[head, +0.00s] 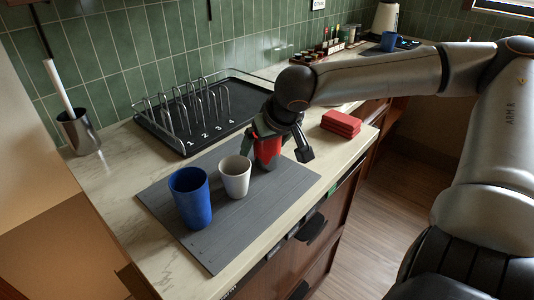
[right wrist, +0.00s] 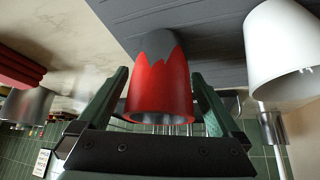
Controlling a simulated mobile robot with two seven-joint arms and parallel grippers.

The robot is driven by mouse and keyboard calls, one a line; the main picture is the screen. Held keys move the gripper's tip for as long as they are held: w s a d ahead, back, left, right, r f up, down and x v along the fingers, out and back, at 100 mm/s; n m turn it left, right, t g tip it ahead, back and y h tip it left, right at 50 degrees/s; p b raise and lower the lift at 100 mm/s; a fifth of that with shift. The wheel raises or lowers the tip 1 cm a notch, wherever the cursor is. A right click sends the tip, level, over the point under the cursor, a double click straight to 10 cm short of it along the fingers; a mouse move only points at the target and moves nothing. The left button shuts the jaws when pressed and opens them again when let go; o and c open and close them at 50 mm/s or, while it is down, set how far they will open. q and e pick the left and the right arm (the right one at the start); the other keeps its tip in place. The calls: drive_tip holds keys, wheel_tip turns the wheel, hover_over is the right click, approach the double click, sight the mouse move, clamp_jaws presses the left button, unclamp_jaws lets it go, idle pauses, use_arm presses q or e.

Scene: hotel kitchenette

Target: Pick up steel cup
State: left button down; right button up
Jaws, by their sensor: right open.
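A plain steel cup (right wrist: 28,104) shows at the left of the right wrist view, near the red stack; in the head view I cannot make it out, and my right arm may cover it. My right gripper (head: 275,147) is open over the grey mat. A red cup with a jagged grey end (head: 267,150) stands between its fingers. In the right wrist view the open fingers (right wrist: 160,76) lie on either side of this red cup (right wrist: 160,90), with gaps visible. My left gripper is in neither view.
A white cup (head: 235,177) and a blue cup (head: 190,198) stand on the grey mat (head: 215,245). A black rack tray (head: 200,115) is behind. Folded red cloths (head: 341,123) lie right of the gripper. A steel holder with a brush (head: 78,132) stands far left.

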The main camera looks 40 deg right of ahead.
drive_tip(key=shift+w+f, duration=0.2)
drive_tip(key=shift+f, duration=0.2)
drive_tip(key=c, duration=1.5)
